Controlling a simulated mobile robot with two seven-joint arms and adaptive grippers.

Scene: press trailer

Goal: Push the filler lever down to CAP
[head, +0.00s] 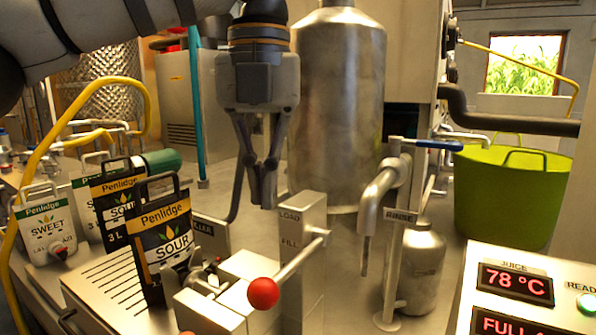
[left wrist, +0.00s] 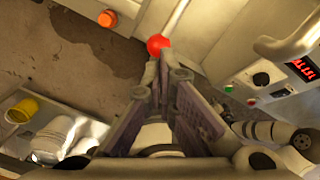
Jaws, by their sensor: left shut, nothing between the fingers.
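The filler lever (head: 296,262) is a metal rod with a red ball knob (head: 263,293). It runs from its pivot on the right down and left toward the camera, across an upright plate (head: 303,215). The plate reads LOAD at the top and FILL below; no CAP label is readable. My left gripper (head: 264,200) points down, fingers shut and empty, above and apart from the knob in the head view. In the left wrist view the knob (left wrist: 158,45) shows just past the shut fingertips; whether they touch cannot be told there. My right gripper is not in view.
A black SOUR pouch (head: 165,238) stands left of the lever, with more pouches behind. A RINSE post with a tap (head: 382,195) and a steel bottle (head: 422,265) stand right. A display panel (head: 520,295) is at front right, a green tub (head: 510,195) behind.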

